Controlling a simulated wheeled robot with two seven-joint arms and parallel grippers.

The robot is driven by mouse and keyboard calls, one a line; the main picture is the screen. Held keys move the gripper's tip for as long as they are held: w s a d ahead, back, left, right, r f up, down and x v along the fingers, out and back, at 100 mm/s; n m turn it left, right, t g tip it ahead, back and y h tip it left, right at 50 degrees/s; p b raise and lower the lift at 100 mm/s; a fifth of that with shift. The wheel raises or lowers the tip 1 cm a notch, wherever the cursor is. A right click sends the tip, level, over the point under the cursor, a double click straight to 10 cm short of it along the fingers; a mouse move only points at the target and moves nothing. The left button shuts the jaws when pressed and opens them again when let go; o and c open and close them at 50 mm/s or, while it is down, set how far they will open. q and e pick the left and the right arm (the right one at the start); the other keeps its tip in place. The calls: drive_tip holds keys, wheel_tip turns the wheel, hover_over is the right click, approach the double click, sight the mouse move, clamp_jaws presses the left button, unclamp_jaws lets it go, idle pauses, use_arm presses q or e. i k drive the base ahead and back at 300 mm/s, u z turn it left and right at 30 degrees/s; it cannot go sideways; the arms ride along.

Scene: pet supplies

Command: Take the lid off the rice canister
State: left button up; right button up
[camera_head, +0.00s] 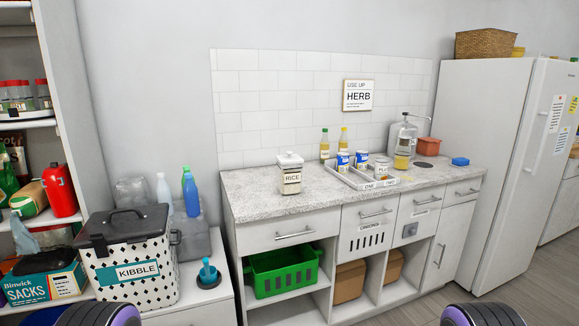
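The rice canister (290,177) stands upright on the left part of the speckled counter (240,196). It is a squarish container with a "RICE" label on its front. Its pale lid (289,159) sits on top of it. Two rounded dark and purple parts of mine show at the bottom edge, one at the left and one at the right. Neither gripper's fingers can be seen, and nothing of mine is near the canister.
A white tray (343,179) with cans stands right of the canister. Bottles (325,145) and a dispenser (404,140) stand behind. A kibble bin (150,272) is at the left, a green basket (262,281) below the counter. The counter's front left is clear.

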sight(290, 158)
drive_tip(key=z, duration=0.05)
drive_tip(key=k, duration=0.1)
drive_tip(key=u, duration=1.85)
drive_tip(key=i, duration=1.3)
drive_tip(key=z, duration=1)
